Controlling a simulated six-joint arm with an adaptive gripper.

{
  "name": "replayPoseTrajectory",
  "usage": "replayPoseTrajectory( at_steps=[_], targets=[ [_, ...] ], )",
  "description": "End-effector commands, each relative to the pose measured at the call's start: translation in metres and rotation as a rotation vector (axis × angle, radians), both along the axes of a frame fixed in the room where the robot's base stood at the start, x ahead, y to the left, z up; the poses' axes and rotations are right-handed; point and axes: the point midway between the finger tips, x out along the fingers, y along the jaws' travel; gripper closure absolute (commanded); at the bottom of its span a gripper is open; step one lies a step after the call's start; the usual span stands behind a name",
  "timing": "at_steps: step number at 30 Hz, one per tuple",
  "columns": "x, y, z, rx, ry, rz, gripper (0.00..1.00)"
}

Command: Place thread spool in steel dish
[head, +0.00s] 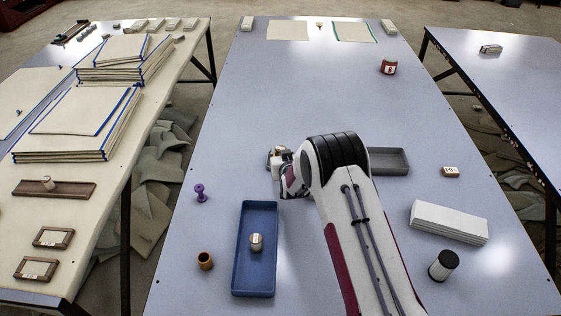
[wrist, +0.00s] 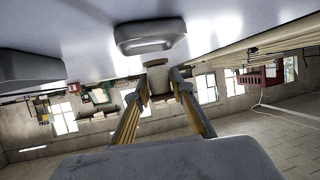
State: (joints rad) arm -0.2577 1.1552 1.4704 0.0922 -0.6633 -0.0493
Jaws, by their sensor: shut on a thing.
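A thread spool (wrist: 159,82) with pale thread and brown ends is between the two fingers of my gripper (wrist: 159,92) in the wrist view. In the head view my gripper (head: 281,172) is over the middle of the table, and a beige bit of what it holds shows beside it. A grey rectangular dish (head: 403,160), likely the steel dish, lies right of my arm in the head view. The arm hides its left part. A grey rimmed dish (wrist: 150,45) shows past the spool in the wrist view; the spool is apart from it.
A blue tray (head: 244,272) holds a small pale cylinder (head: 256,242). A purple spool (head: 201,193) and brown cup (head: 205,260) stand left. A white stack (head: 448,222), dark-topped cylinder (head: 443,265) and labelled block (head: 450,172) are right. A red jar (head: 388,67) stands farther back.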

Motion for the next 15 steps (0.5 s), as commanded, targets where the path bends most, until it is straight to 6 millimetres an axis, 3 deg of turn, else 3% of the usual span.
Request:
replayPoseTrajectory(
  at_steps=[15],
  targets=[
    [-0.0001, 0.0, -0.008, 0.0, 0.001, 0.0, 0.93]
  ],
)
